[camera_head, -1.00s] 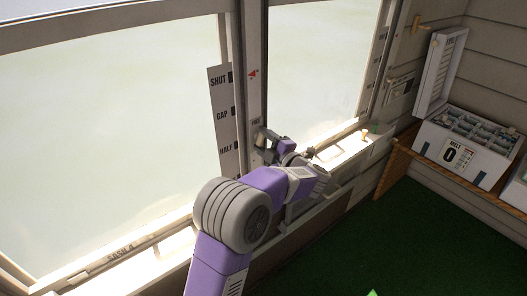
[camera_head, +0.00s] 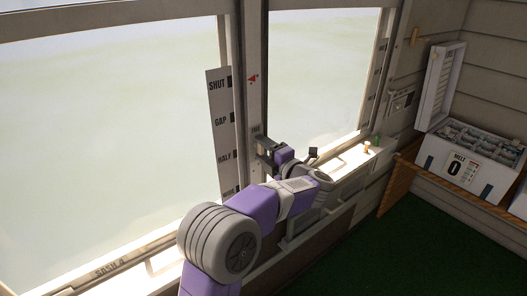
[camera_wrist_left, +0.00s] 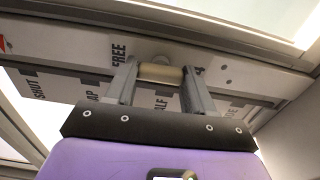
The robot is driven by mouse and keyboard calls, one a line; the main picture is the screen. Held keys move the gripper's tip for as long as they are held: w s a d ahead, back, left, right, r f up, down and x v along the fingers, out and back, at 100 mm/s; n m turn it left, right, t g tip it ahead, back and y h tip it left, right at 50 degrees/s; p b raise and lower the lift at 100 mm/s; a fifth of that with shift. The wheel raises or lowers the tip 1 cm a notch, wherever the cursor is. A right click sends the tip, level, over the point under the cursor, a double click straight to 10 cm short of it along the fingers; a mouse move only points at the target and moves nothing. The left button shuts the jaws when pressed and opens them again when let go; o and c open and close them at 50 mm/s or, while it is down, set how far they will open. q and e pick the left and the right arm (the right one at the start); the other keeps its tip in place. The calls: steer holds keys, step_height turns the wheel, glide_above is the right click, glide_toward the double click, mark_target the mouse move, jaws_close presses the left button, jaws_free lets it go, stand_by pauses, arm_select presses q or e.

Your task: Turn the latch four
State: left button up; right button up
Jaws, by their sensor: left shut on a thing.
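My left gripper (camera_head: 264,146) is at the upright post between the two window panes. In the left wrist view its two fingers are shut on a short cream-coloured latch knob (camera_wrist_left: 160,73), one finger on each side. The knob sits against a white strip that reads FREE (camera_wrist_left: 119,48) to its left and seems to carry a 4, partly hidden by a finger, to its right. In the head view my gripper hides the latch. My right gripper is not in view.
A scale plate (camera_head: 220,120) marked SHUT, GAP and HALF stands left of the post. The sill rail (camera_head: 115,266) is labelled SASH 4. An open white box (camera_head: 468,172) marked MELT 0 stands on a wooden shelf at right. Green floor (camera_head: 400,250) is clear.

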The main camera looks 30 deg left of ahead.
arm_select(q)
steer(key=o, duration=1)
steer(key=shift+o, duration=0.2)
steer(key=p+v, duration=0.1)
steer(key=v, duration=0.6)
steer(key=shift+d, duration=0.3)
steer(key=shift+s, duration=0.1)
